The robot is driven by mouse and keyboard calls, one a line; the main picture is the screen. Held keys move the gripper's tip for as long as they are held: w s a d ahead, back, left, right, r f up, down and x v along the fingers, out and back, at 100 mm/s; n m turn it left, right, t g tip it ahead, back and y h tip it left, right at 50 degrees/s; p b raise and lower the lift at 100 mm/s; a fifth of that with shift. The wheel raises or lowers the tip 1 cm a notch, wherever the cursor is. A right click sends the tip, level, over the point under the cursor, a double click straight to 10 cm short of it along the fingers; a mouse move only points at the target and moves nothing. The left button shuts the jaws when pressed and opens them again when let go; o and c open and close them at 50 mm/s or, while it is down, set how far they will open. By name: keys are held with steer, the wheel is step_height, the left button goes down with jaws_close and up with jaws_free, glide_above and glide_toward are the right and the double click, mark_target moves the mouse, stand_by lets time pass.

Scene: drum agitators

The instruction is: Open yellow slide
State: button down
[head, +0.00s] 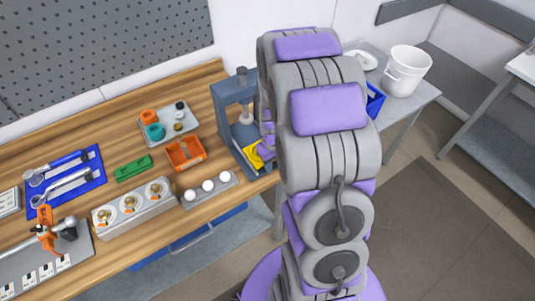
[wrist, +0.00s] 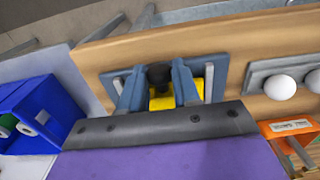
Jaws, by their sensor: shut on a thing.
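The yellow slide (head: 255,154) sits low in a blue-grey press (head: 230,112) at the right end of the wooden bench. In the wrist view, the slide (wrist: 161,101) shows below a round black knob (wrist: 158,75). My gripper (wrist: 158,72) has a blue-grey piece on each side of the knob and is shut on the slide at this knob. The exact contact is hard to see. In the head view, my grey and purple arm covers the right side of the press and hides most of my gripper.
A holder with white balls (head: 208,186) and an orange tray (head: 185,152) stand left of the press. A blue bin (wrist: 38,112) is on the grey side table, with a white bucket (head: 407,70). The bench edge is close to my arm.

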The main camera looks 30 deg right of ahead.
steer(key=shift+s, duration=0.1)
steer(key=c, duration=0.8)
jaws_free()
steer(key=shift+c, duration=0.2)
step_height(320, 180, up, 17)
steer(key=p, duration=0.2)
steer(key=shift+r+p, duration=0.15)
steer(key=shift+p, duration=0.25)
steer(key=s+a+r, duration=0.2)
steer(key=s+a, duration=0.2)
steer(key=s, duration=0.4)
steer(key=s+a+r+g, duration=0.1)
steer(key=s+a+r, duration=0.1)
steer(key=s+a, duration=0.3)
steer(key=s+a+r, duration=0.1)
steer(key=s+a, duration=0.4)
steer(key=s, duration=0.5)
steer(key=shift+s+a+r+g, duration=0.2)
steer(key=shift+s+r+g, duration=0.2)
